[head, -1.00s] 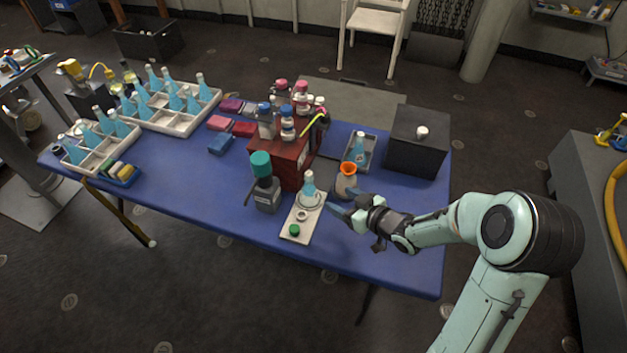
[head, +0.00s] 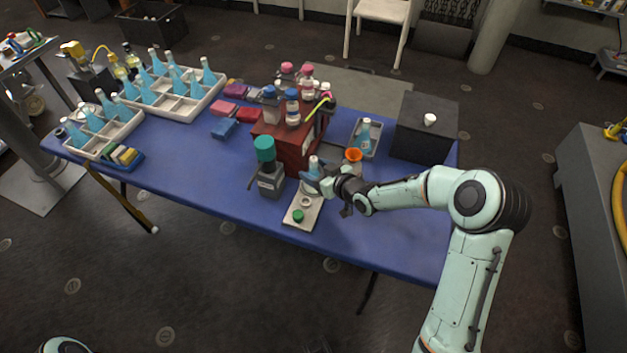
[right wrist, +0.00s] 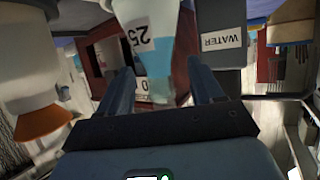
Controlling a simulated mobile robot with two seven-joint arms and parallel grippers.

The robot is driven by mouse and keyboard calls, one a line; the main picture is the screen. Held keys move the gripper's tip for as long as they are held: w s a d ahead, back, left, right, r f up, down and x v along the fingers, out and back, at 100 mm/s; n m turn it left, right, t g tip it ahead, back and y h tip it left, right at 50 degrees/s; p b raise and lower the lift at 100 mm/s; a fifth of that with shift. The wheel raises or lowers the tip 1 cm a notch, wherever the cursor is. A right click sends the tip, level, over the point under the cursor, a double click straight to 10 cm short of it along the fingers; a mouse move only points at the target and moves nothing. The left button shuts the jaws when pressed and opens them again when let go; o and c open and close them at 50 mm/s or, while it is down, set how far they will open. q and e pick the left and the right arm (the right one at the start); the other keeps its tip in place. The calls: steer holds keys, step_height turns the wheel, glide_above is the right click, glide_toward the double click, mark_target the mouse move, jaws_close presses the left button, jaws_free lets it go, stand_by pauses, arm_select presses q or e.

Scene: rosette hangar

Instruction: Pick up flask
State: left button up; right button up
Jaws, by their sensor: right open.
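The flask (head: 314,161) with blue liquid stands on a pale flat plate device (head: 305,214) near the table's front edge. My right gripper (head: 316,183) is at the flask and hides most of its body in the head view. In the right wrist view the flask (right wrist: 153,35) shows its printed markings beyond and between the two fingers of the open gripper (right wrist: 161,82). I cannot tell whether either finger touches the glass. My left gripper is not in view.
A vessel with an orange funnel (head: 353,156) stands close right. A red rack (head: 290,145) is behind. The blue table's (head: 395,235) front right is clear.

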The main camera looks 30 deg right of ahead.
steer(key=shift+w+a+f, duration=0.1)
steer(key=shift+w+f, duration=0.2)
steer(key=shift+w, duration=0.3)
jaws_close()
steer(key=shift+r, duration=0.1)
